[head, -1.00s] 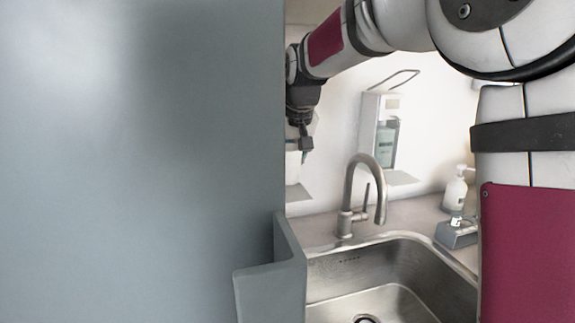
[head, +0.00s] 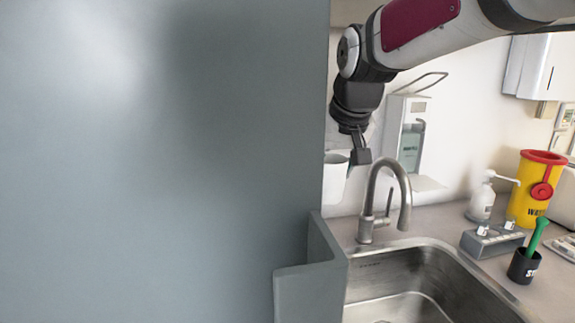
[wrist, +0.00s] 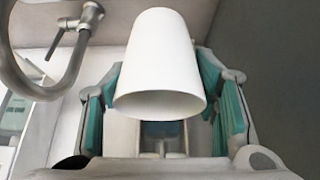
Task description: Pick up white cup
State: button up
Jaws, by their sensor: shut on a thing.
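The white cup (wrist: 160,60) shows large in the wrist view, between the two teal-padded fingers of my gripper (wrist: 163,100). My gripper is shut on the cup. In the head view the cup (head: 334,176) shows just left of my gripper (head: 357,157), above the counter, and is partly hidden by the grey panel. The cup appears lifted clear of the counter, though its base is not fully visible in the head view.
A large grey panel (head: 160,160) fills the left of the head view. The tap (head: 380,195) and sink (head: 420,280) are close to the right. A soap bottle (head: 481,200), yellow bin (head: 535,190), grey rack (head: 492,240) and black pot (head: 524,266) stand further right.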

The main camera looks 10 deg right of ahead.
aim_at(336, 186)
jog(key=shift+s+d+r, duration=0.1)
jog(key=shift+s, duration=1.05)
jog(key=shift+s+r, duration=0.1)
jog(key=shift+s, duration=1)
